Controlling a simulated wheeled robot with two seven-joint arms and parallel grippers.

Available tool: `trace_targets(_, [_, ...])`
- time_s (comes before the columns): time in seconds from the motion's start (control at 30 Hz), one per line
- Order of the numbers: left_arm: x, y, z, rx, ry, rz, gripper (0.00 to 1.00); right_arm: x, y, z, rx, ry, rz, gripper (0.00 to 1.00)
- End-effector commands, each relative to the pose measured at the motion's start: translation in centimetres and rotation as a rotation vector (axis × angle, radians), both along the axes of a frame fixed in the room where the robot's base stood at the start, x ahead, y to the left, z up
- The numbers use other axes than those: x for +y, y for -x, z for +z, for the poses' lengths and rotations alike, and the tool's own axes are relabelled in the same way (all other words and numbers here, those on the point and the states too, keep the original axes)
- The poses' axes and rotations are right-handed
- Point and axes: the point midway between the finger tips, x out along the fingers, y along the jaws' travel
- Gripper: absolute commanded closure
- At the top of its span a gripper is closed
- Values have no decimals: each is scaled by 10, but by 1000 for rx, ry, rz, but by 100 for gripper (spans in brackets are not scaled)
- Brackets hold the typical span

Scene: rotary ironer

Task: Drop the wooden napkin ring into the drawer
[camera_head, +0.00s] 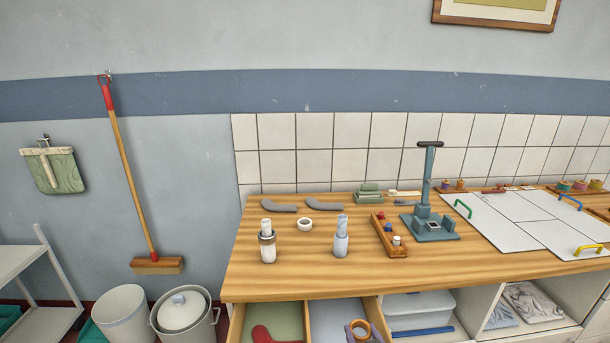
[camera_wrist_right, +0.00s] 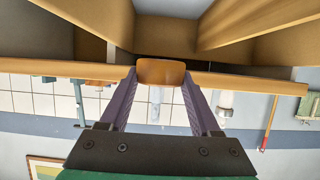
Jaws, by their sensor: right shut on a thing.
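The wooden napkin ring (camera_wrist_right: 162,72) is orange-brown and sits between the purple fingertips of my right gripper (camera_wrist_right: 160,78) in the right wrist view. The gripper is shut on it. In the head view the ring (camera_head: 350,334) and the purple fingertips show at the bottom edge, in front of the table. The open drawer has a green-floored part (camera_head: 287,318) on the left and a grey-blue-floored part (camera_head: 328,315) on the right. The ring appears over the right part; its height above the floor is hard to judge. My left gripper is not in view.
A red item (camera_head: 262,335) lies in the green-floored part. A wooden divider (camera_head: 306,325) separates the parts. The wooden tabletop (camera_head: 300,270) overhangs behind, with two pale cylindrical holders near its front. A lidded bin (camera_head: 420,308) sits in the shelf to the right.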

Motion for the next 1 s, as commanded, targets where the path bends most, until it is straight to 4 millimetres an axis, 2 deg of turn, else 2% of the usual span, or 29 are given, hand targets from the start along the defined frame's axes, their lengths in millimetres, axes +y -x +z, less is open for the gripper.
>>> trace_targets(0.03, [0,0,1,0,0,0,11,0,0,1,0,0,0,89])
trace_targets(0.07, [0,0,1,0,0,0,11,0,0,1,0,0,0,25])
trace_targets(0.1, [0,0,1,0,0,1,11,0,0,1,0,0,0,9])
trace_targets(0.13, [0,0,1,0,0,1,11,0,0,1,0,0,0,1])
trace_targets(0.43, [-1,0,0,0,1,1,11,0,1,1,0,0,0,1])
trace_targets(0.57, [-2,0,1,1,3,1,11,0,12,4,1,0,0,1])
trace_targets(0.77, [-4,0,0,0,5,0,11,-3,50,19,2,0,1,1])
trace_targets(1.0, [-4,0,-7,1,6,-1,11,-6,106,41,4,-1,0,1])
